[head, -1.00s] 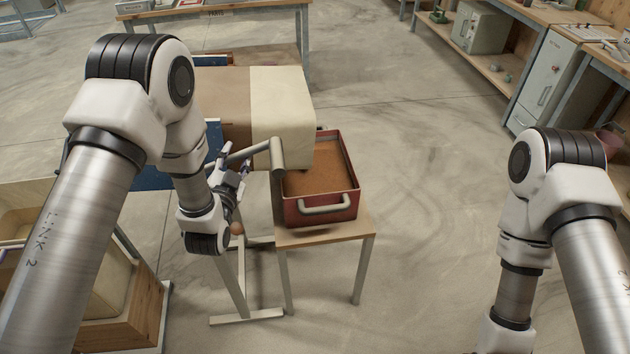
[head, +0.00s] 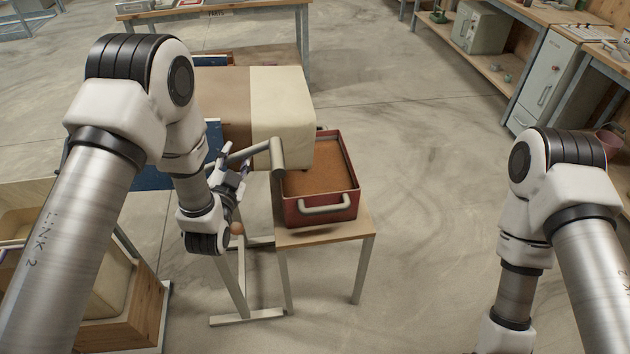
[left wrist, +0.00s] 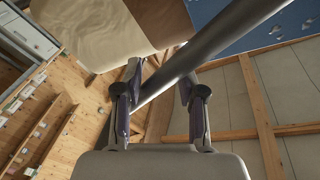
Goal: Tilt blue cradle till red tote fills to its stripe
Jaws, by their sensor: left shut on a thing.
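The blue cradle (head: 150,178) shows only in part behind my left arm, with a brown and cream sack (head: 283,105) lying in it. The sack's cream end hangs over the back left of the red tote (head: 335,211). The tote stands upright and holds brown feed (head: 318,180) near its rim; I cannot make out its stripe. My left gripper (head: 236,168) is shut on the grey handle bar (head: 250,153). In the left wrist view the bar (left wrist: 215,45) runs diagonally between the fingers (left wrist: 160,90). My right gripper is out of view.
The tote rests on a small wooden-topped stand (head: 288,238) with metal legs. A wooden crate (head: 145,310) stands at the lower left. A parts bench (head: 240,6) is at the back and workbenches (head: 500,40) at the right. The floor right of the stand is clear.

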